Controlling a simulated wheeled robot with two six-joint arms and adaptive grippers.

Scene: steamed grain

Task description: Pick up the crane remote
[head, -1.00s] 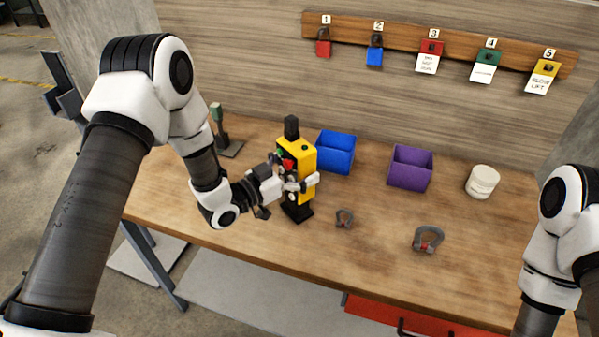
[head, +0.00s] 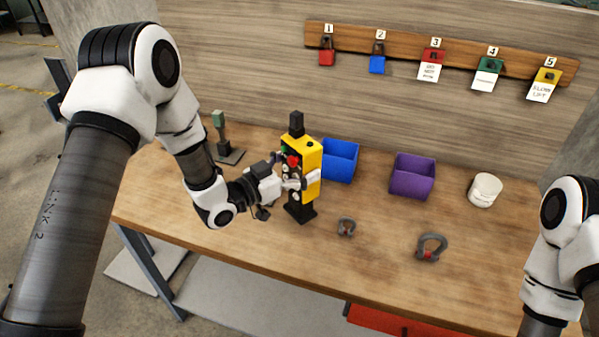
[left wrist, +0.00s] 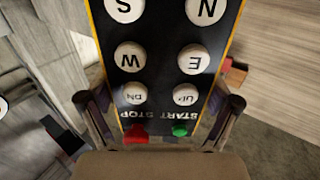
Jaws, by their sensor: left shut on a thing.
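The crane remote (head: 309,158) is a yellow upright box with a black top piece, a red button and a black foot. It stands upright at the left middle of the workbench; I cannot tell if its foot touches the wood. My left gripper (head: 302,184) is shut on its sides. In the left wrist view the remote's button face (left wrist: 163,75) lies between the two fingers (left wrist: 160,115), with white lettered buttons and red and green ones near the palm. Of my right arm only links show at the right edge; its gripper is out of view.
Behind the remote stand a blue bin (head: 340,161) and a purple bin (head: 412,177). A white tub (head: 484,190) is at the right. A small shackle (head: 346,227) and a larger shackle (head: 431,248) lie in front. A green-topped stand (head: 224,143) is at the left. Padlocks hang on the wall board (head: 455,62).

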